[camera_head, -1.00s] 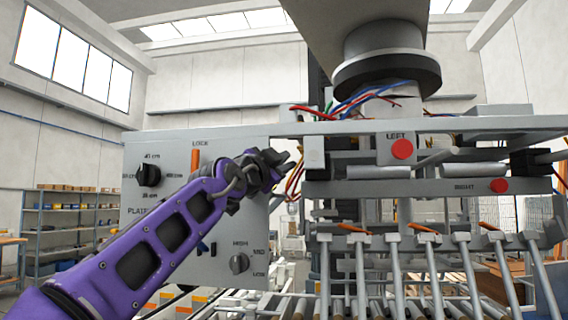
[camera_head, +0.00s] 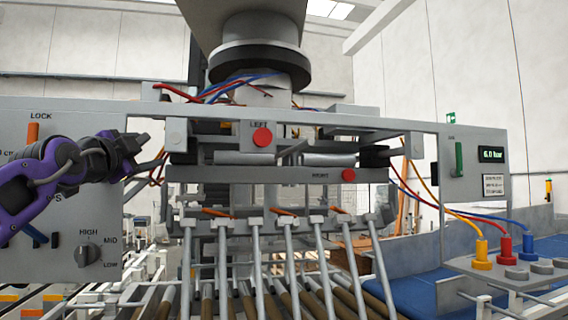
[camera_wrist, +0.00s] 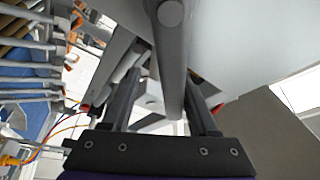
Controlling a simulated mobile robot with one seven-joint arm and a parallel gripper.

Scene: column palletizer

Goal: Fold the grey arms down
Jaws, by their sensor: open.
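The grey arms (camera_head: 291,262) are a row of several thin rods hung from a rail under the palletizer head in the head view. They run downward and fan toward the right over the rollers; their exact angle is hard to tell. They also show at the left of the wrist view (camera_wrist: 28,80). Orange clips (camera_head: 284,211) sit on the rail above them. My gripper (camera_head: 143,150) is open at the right edge of the left control panel, up and left of the grey arms. In the wrist view a grey bar (camera_wrist: 171,50) lies across the space between my fingers (camera_wrist: 163,95).
The left panel (camera_head: 60,240) carries an orange LOCK lever (camera_head: 33,133) and a HIGH/MID/LOW knob (camera_head: 88,254). Red LEFT (camera_head: 262,137) and RIGHT (camera_head: 348,174) buttons face me. A green lever (camera_head: 459,158) and coloured hose plugs (camera_head: 504,243) stand at the right.

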